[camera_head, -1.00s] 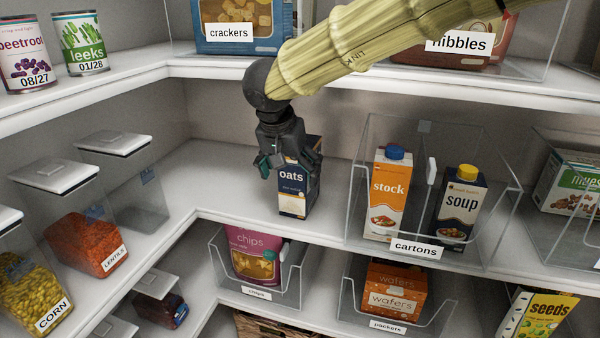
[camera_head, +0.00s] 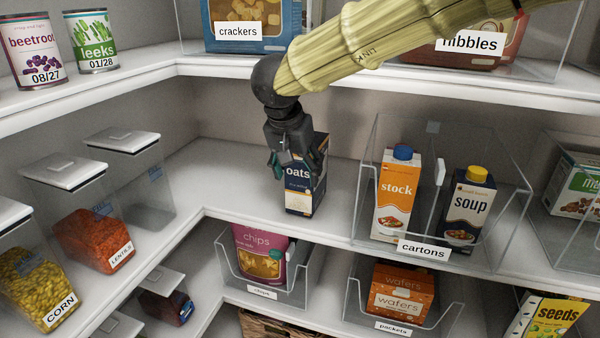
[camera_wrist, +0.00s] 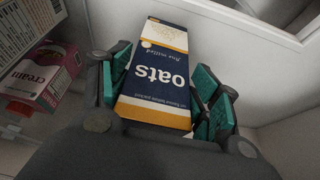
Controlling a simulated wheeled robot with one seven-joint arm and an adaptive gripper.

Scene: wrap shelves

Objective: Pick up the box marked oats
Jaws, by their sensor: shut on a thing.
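The oats box (camera_head: 299,196) is dark blue and white with a yellow band and stands on the middle shelf near the inner corner. My gripper (camera_head: 297,172) comes down from above with its fingers on either side of the box and is shut on it. In the wrist view the oats box (camera_wrist: 158,76) lies between the teal finger pads, its label upside down. I cannot tell whether the box's base touches the shelf.
A clear bin labelled cartons (camera_head: 424,250) stands to the right, holding a stock carton (camera_head: 395,196) and a soup carton (camera_head: 467,212). The upper shelf (camera_head: 400,79) runs behind and above my gripper. Bare middle shelf (camera_head: 237,175) lies left of the box.

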